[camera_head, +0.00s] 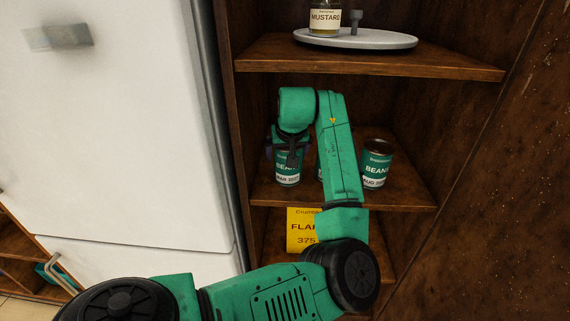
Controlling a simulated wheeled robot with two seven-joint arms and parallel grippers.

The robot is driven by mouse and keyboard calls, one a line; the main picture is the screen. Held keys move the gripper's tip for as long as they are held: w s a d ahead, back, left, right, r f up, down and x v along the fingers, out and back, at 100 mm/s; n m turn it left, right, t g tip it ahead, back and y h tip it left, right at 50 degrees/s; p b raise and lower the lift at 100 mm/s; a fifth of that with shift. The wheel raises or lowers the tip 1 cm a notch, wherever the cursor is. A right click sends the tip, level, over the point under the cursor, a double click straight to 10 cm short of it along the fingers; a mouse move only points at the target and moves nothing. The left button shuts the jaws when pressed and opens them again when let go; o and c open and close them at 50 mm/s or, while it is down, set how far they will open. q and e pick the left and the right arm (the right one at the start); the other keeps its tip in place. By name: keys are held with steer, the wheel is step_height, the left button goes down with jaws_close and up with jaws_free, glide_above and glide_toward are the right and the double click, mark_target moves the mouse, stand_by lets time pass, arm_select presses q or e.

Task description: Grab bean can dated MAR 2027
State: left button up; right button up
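Green bean cans stand on the middle shelf. The left bean can (288,179) has a label that seems to read MAR, with the year too small to be sure of. My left gripper (287,154) is at the upper part of this can, with a dark finger in front of it. I cannot tell whether the fingers are closed on it. The right bean can (377,168) reads AUG and stands upright, apart from the gripper. A sliver of another can (321,172) shows between them, mostly hidden behind my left forearm. My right gripper is out of view.
A mustard jar (324,18) stands on a round grey tray (390,41) on the shelf above. A yellow box (301,231) sits on the shelf below, partly behind my arm. A white fridge (110,120) is at the left. A brown wooden wall closes the right side.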

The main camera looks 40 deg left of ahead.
arm_select(q)
steer(key=shift+s+d+r, duration=0.6)
steer(key=shift+d+r, duration=0.15)
steer(key=shift+r, duration=0.1)
steer(key=shift+c, duration=0.3)
steer(key=c, duration=0.5)
steer(key=shift+a+f, duration=0.1)
steer(key=shift+f, duration=0.05)
jaws_close()
